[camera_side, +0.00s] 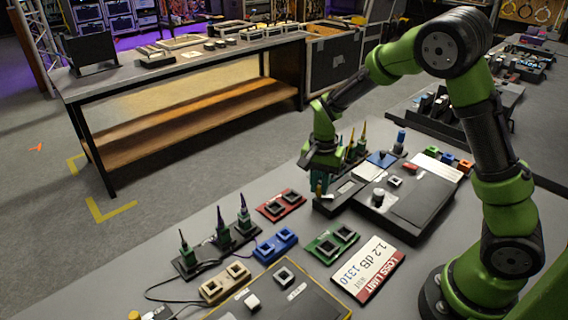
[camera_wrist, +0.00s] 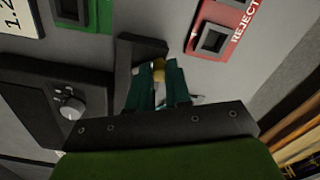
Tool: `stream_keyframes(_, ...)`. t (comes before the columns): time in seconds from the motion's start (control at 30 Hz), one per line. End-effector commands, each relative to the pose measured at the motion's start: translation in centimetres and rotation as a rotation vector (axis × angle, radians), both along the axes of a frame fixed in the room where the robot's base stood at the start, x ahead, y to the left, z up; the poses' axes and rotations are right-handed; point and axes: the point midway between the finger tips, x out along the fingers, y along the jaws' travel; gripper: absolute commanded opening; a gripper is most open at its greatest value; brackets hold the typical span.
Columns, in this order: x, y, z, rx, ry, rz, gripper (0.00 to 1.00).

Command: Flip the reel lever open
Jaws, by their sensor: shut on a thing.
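My gripper (camera_side: 320,188) points down at the near left end of a low black block (camera_side: 347,189), beside the large black box. In the wrist view its teal fingers (camera_wrist: 160,88) are close together on a small yellow-tipped piece (camera_wrist: 158,68). The fingers hide most of this piece. The black block shows behind the fingers in the wrist view (camera_wrist: 128,58). I cannot make out for sure which part is the reel lever, or its angle.
The black box (camera_side: 408,207) with a white knob (camera_side: 378,194) stands right of my gripper. A red REJECT tray (camera_side: 281,205) and green tray (camera_side: 331,243) lie nearby. Upright cone-tipped pieces stand behind and in a left rack (camera_side: 216,250). A loss-limit card (camera_side: 367,269) lies in front.

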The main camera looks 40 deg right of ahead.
Motion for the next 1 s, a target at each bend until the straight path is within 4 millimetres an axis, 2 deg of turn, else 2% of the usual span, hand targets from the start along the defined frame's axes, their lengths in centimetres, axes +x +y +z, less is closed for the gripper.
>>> stream_keyframes(0.03,0.1,-0.1,0.1,0.000,-0.004,-0.001,0.00)
stream_keyframes(0.07,0.1,-0.1,0.1,0.000,-0.004,-0.001,0.20)
stream_keyframes(0.2,0.1,-0.1,0.1,-0.001,-0.004,-0.001,0.42)
stream_keyframes(0.23,0.1,-0.1,0.1,-0.001,-0.004,0.000,0.44)
stream_keyframes(0.5,0.1,0.0,0.1,0.000,-0.002,0.001,0.44)
stream_keyframes(0.63,0.1,0.0,1.0,0.000,-0.004,0.002,0.44)
stream_keyframes(0.77,0.1,0.0,3.3,0.000,-0.008,0.000,0.44)
stream_keyframes(1.0,0.1,0.0,9.2,0.001,-0.009,0.001,0.44)
